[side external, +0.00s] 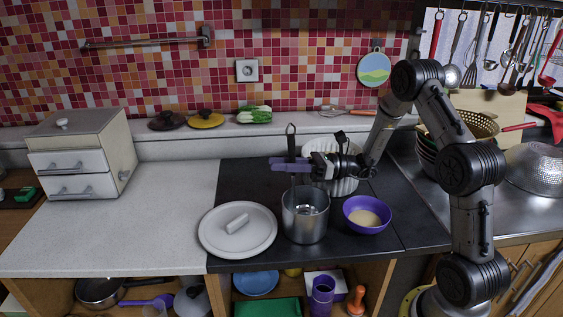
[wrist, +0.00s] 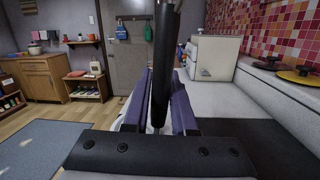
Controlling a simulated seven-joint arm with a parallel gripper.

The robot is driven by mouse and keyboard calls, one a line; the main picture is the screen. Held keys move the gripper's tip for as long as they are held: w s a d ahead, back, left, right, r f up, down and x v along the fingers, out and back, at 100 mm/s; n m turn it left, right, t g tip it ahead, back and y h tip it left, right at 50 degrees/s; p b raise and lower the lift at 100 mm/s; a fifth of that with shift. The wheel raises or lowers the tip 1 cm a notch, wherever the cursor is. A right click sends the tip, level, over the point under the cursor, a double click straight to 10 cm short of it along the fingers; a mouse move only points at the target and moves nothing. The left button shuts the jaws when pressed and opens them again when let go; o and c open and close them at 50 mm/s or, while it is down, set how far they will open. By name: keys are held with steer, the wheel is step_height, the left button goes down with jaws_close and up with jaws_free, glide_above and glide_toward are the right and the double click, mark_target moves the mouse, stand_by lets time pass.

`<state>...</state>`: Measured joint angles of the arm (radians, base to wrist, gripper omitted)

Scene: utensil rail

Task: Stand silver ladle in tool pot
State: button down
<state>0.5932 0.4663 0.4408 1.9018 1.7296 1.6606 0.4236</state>
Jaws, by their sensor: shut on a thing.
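My gripper (side external: 292,165), with purple fingers, is shut on the ladle's black handle (side external: 290,140). The ladle hangs about upright, with its hook loop at the top. In the wrist view the black handle (wrist: 164,75) stands between the purple fingers of my gripper (wrist: 166,105). The open silver metal pot (side external: 305,225), which I take as the tool pot, stands on the dark counter directly below my gripper. The ladle's lower part reaches down to the pot's mouth. Something shiny shows inside, but I cannot tell whether the ladle's bowl touches the bottom.
A pale round lid (side external: 235,245) lies left of the pot. A purple bowl (side external: 353,220) with beige contents stands close on its right. A white ribbed dish (side external: 345,185) is behind. The light counter (side external: 150,225) at left is clear. Several utensils hang from a rail at upper right.

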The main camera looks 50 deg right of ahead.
steer(key=shift+f, duration=0.7)
stand_by(0.3)
steer(key=c, duration=0.6)
jaws_free()
steer(key=shift+c, duration=0.2)
